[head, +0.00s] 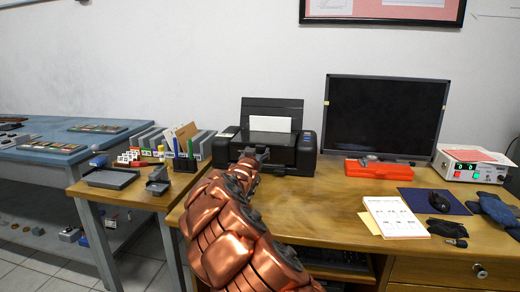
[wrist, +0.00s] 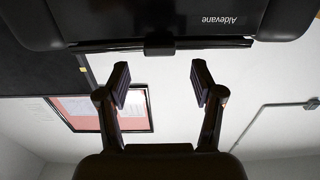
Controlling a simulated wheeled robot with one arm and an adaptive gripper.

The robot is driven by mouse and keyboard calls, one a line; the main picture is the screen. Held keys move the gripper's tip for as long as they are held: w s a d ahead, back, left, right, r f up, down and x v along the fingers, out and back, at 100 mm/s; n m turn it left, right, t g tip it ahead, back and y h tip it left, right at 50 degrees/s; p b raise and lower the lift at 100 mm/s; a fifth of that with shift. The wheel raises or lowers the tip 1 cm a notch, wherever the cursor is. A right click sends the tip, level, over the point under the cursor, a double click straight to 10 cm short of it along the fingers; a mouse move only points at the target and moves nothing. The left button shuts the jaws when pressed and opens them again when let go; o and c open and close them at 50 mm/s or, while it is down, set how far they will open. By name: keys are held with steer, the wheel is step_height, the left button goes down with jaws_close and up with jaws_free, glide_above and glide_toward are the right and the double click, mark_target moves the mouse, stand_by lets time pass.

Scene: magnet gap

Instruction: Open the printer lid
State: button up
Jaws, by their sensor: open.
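The black printer (head: 305,150) stands on the wooden desk against the wall, with white paper upright in its rear feeder. In the wrist view, which is upside down, the printer front (wrist: 190,20) fills the top and carries the name "Aldevane". A thin dark lid edge (wrist: 100,46) runs across it with a small tab (wrist: 159,43) at its middle. My gripper (head: 256,152) is at the printer's front in the head view, and my arm hides part of it. In the wrist view my gripper (wrist: 160,75) is open and empty, its fingertips either side of the tab's line and apparently short of it.
A black monitor (head: 385,115) stands right of the printer, with a red case (head: 380,169) before it. A side table at left holds a pen holder (head: 184,163) and grey trays (head: 110,178).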

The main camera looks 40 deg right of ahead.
mark_target(260, 147)
steer(key=x, duration=0.2)
steer(key=shift+w+d, duration=0.2)
steer(key=shift+d, duration=0.2)
steer(key=shift+w+d, duration=0.4)
steer(key=shift+w, duration=0.05)
steer(key=shift+w+d, duration=0.25)
steer(key=shift+d, duration=0.3)
steer(key=shift+r, duration=0.1)
jaws_close()
steer(key=shift+p, duration=0.3)
